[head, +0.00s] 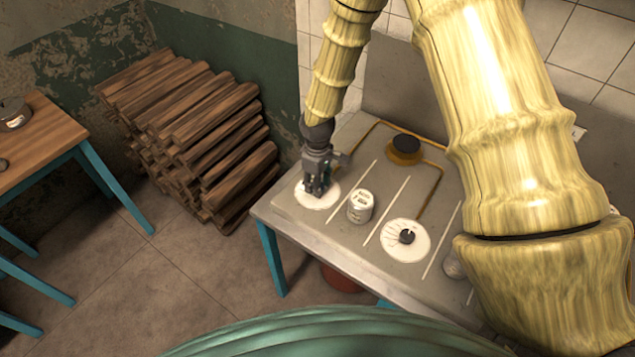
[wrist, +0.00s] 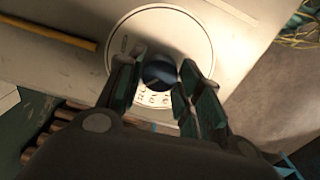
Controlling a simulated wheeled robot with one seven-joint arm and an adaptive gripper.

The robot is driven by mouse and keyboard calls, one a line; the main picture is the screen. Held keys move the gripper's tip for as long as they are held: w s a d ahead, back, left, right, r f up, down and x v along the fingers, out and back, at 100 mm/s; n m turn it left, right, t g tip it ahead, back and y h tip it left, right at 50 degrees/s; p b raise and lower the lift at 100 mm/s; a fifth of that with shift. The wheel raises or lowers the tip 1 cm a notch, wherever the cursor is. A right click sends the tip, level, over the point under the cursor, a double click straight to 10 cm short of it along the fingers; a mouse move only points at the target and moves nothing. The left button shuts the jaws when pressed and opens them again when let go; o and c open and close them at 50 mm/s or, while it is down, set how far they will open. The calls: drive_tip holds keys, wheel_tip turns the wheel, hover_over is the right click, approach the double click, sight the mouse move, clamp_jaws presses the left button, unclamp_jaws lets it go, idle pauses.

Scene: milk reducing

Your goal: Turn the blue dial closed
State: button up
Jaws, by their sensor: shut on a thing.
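In the wrist view a dark blue dial knob (wrist: 159,72) stands at the middle of a round white dial plate (wrist: 200,40) with markings. My gripper (wrist: 160,75) has its fingers on both sides of the knob, shut on it. In the head view my gripper (head: 318,190) points down over the white plate (head: 325,201) at the left end of the grey table. The fingers hide the knob there. The knob's exact angle is hard to read.
Further right is a second white plate with a black dial (head: 407,236). A yellow-based black round fixture (head: 404,147) sits behind. Stacked wood (head: 200,130) lies left of the table (head: 300,232).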

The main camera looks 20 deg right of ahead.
drive_tip(key=m+b, duration=0.1)
drive_tip(key=m, duration=0.8)
drive_tip(key=shift+m+b, duration=0.3)
drive_tip(key=shift+b, duration=0.1)
idle(0.5)
drive_tip(key=o, duration=1)
drive_tip(key=shift+o, duration=0.2)
drive_tip(key=shift+r, duration=0.1)
wheel_tip(320, 180, up, 12)
